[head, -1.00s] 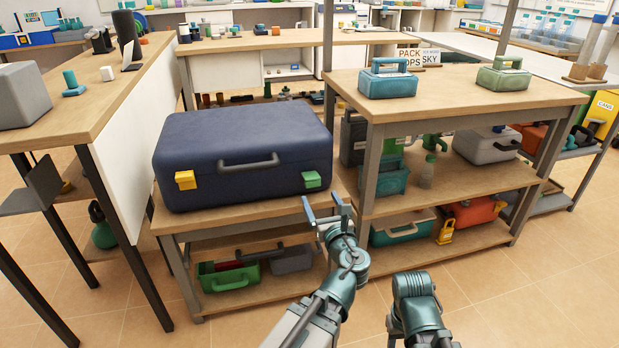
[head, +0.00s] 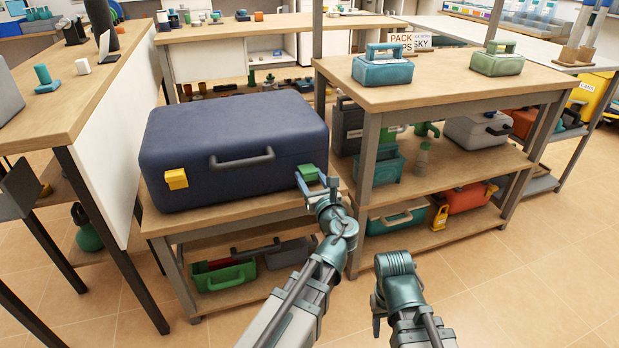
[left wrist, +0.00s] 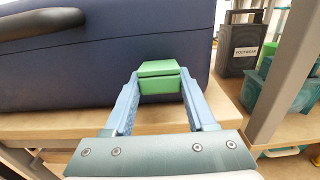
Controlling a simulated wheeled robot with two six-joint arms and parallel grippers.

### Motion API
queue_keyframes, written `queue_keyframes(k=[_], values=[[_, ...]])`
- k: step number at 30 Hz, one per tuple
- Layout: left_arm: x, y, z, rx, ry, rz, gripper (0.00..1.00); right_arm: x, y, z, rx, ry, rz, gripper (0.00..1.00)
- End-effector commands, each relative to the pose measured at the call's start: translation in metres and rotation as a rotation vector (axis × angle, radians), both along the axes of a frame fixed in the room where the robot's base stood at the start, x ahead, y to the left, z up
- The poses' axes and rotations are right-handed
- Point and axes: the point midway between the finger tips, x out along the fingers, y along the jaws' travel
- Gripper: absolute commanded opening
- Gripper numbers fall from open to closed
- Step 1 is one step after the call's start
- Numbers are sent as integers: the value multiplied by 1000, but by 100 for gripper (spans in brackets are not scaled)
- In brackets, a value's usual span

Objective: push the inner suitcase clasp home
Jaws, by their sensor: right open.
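The dark blue suitcase (head: 235,145) lies flat on a low wooden bench, its handle facing me. A yellow clasp (head: 176,179) is on its front at the left and a green clasp (head: 309,173) at the right. My left gripper (head: 314,180) is at the green clasp, its two fingers apart. In the left wrist view, the fingers (left wrist: 160,90) stand either side of the green clasp (left wrist: 160,70); whether they touch it I cannot tell. My right gripper (head: 378,312) hangs low over the floor, open, far from the suitcase, its fingers mostly hidden.
A shelf unit (head: 425,90) with several toolboxes stands close to the right of the suitcase, its post near my left gripper. A green tray (head: 225,277) is on the shelf below. A taller table (head: 75,92) is at the left. The tiled floor at the right front is clear.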

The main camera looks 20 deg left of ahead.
Motion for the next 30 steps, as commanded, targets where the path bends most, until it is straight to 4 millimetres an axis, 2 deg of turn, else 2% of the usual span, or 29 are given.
queue_keyframes(k=[1, 6, 7, 13, 17, 30], values=[[0, 0, 0, 0, 0, 0, 34, 0, 0, 0, 0, 0, 0, 50], [0, 0, 0, 0, 0, 0, 3, 0, 0, 0, 0, 0, 0, 50], [0, 0, 0, 0, 0, 0, 1, 0, 0, 0, 0, 0, 0, 50], [0, 0, 4, -11, 15, 2, 1, 0, 0, 8, 0, 0, 0, 50], [-1, 0, 10, -39, 54, 3, 1, 0, 0, 25, 0, 1, 0, 50], [1, 1, 36, -239, 352, 4, 0, -1, 0, 127, -1, 5, 14, 50]])
